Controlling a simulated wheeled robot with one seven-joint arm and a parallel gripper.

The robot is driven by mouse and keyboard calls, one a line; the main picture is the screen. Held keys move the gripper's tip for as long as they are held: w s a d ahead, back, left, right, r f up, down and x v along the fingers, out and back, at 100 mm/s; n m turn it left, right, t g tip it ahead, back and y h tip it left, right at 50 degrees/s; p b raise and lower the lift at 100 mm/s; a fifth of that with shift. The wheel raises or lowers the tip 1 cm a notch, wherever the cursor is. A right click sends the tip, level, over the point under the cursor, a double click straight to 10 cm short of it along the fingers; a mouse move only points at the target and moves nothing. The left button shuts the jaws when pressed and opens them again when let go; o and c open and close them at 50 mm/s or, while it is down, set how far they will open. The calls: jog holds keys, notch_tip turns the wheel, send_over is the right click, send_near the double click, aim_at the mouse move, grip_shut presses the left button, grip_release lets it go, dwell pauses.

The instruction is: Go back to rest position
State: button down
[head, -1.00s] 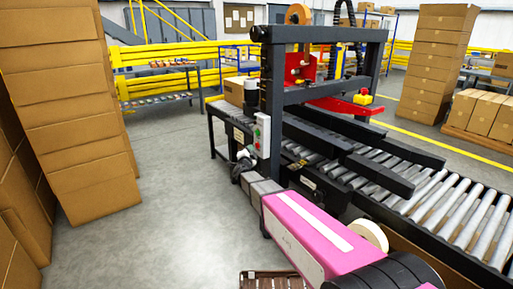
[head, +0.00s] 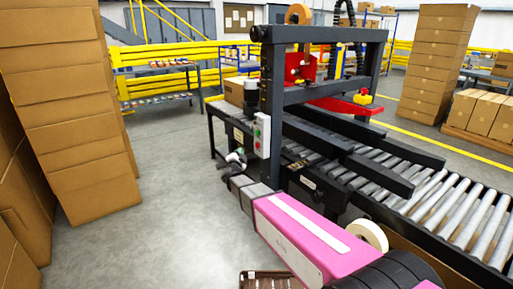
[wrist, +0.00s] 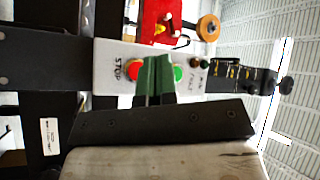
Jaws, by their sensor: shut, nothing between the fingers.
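My gripper (head: 235,158) is at the end of my pink arm, below and left of the white control box (head: 262,135) on the machine's dark post. In the wrist view its green fingers (wrist: 157,62) are closed together and empty. They overlap the control panel (wrist: 112,72) there, between the red STOP button (wrist: 133,69) and the green button (wrist: 178,73). In the head view a gap shows between the gripper and the box. The panel's lower middle is hidden behind the fingers.
The case-sealing machine (head: 320,95) and its roller conveyor (head: 430,205) fill the right. Stacked cartons (head: 75,110) stand at the left. A brown crate (head: 262,282) is at the bottom edge. The grey floor (head: 180,180) between is clear.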

dwell(0.4)
jog(key=s+d+f+n+g+y, duration=0.7)
jog(key=s+d+f+n+g, duration=0.4)
jog(key=s+d+n, duration=0.15)
jog(key=s+d+f+g+h, duration=0.1)
jog(key=s+d+g, duration=0.3)
jog(key=s+d, duration=0.3)
jog(key=s+d+f+n+g+h, duration=0.1)
jog(key=s+d+g, duration=0.4)
jog(key=s, duration=0.7)
jog(key=shift+s+d+f+h, duration=0.3)
jog(key=shift+d+f+h, duration=0.1)
jog(key=shift+d+f, duration=0.35)
jog(key=shift+r+n, duration=0.1)
jog(key=shift+n, duration=0.15)
